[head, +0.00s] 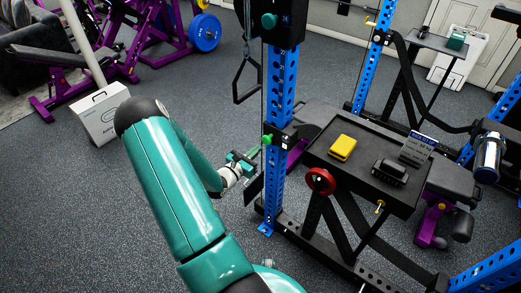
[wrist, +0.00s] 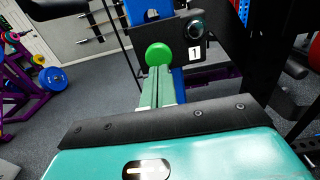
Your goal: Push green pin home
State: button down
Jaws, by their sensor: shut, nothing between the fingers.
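The green pin (head: 267,140) has a round head and sits at a black bracket on the blue upright (head: 279,100). In the wrist view the green pin (wrist: 159,53) faces me, beside a white label with a 1 (wrist: 195,53). My gripper (head: 256,153) is at the left side of the upright, pointing at the pin. In the wrist view my gripper (wrist: 158,72) shows its two pale green fingers together, empty, with tips just below the pin's head. I cannot tell whether they touch it. The pin's shaft is hidden behind its head.
A black tray (head: 320,158) right of the upright holds a yellow case (head: 343,148), a dark object (head: 389,172) and a small sign (head: 417,148). A red round knob (head: 320,181) sits at its front corner. A black handle (head: 247,80) hangs left of the upright.

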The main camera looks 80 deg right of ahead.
jog(key=v, duration=1)
jog(key=shift+w, duration=0.2)
jog(key=shift+a, duration=0.15)
jog(key=w+a+r+m+y, duration=0.4)
jog(key=a+r+m, duration=0.2)
jog(key=a+r, duration=0.2)
jog(key=w+a+r+m+y, duration=0.45)
jog(key=a+r, duration=0.25)
jog(key=a, duration=0.2)
jog(key=a+r+m+t+y, duration=0.1)
jog(key=a+r+t+y, duration=0.3)
jog(key=a, duration=1)
jog(key=w+a+r+m+t+y, duration=0.1)
jog(key=a+r+t+y, duration=0.3)
jog(key=a+r+t, duration=0.4)
jog(key=a+r+m, duration=0.1)
jog(key=a+r, duration=0.3)
jog(key=a, duration=0.2)
jog(key=shift+w+t, duration=0.25)
jog(key=shift+t, duration=0.05)
